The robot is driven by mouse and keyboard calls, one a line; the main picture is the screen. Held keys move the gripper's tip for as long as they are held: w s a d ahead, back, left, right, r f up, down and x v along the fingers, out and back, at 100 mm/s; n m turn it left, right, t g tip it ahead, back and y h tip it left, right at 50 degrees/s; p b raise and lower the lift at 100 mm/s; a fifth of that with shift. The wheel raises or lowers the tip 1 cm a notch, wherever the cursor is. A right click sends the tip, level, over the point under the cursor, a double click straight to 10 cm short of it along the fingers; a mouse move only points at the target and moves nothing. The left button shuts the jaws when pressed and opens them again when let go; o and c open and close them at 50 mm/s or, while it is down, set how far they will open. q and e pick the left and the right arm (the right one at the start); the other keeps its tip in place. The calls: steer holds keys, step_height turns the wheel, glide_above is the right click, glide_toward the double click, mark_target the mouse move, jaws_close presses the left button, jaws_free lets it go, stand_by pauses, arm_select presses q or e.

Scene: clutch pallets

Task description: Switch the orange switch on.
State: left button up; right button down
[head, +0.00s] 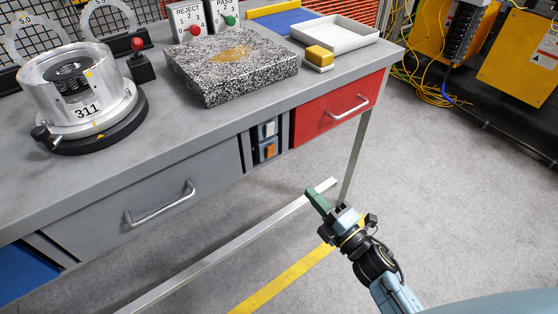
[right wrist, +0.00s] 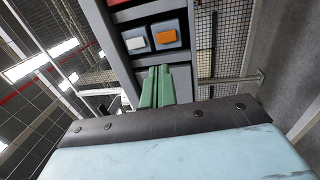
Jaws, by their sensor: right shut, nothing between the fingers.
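The orange switch (head: 268,151) sits on the front of the workbench, between the grey drawer and the red drawer. A white switch (head: 269,129) is just above it in the head view. In the right wrist view the orange switch (right wrist: 173,37) is beside the white switch (right wrist: 136,43). My right gripper (head: 313,193) has green fingers, closed together with nothing between them. It is below and to the right of the switches, apart from them. In the right wrist view its fingers (right wrist: 156,72) point toward the switch panel. My left gripper is not in view.
The grey workbench holds a metal clutch fixture (head: 85,95), a speckled stone block (head: 232,68) and a white tray (head: 334,36). A red drawer (head: 338,108) and a grey drawer (head: 155,190) with protruding handles flank the switches. A bench rail (head: 225,247) runs low below.

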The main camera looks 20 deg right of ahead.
mark_target(272, 149)
steer(key=b+x, duration=0.1)
steer(key=x, duration=1.1)
steer(key=shift+w+a+b, duration=0.1)
steer(key=shift+w+b, duration=0.3)
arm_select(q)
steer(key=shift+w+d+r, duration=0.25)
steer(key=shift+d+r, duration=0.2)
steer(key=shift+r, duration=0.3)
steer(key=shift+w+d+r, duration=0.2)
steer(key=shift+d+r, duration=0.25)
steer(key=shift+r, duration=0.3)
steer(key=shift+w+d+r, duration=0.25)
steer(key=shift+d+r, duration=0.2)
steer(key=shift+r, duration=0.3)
arm_select(e)
steer(key=shift+w+a, duration=0.2)
steer(key=shift+w, duration=0.4)
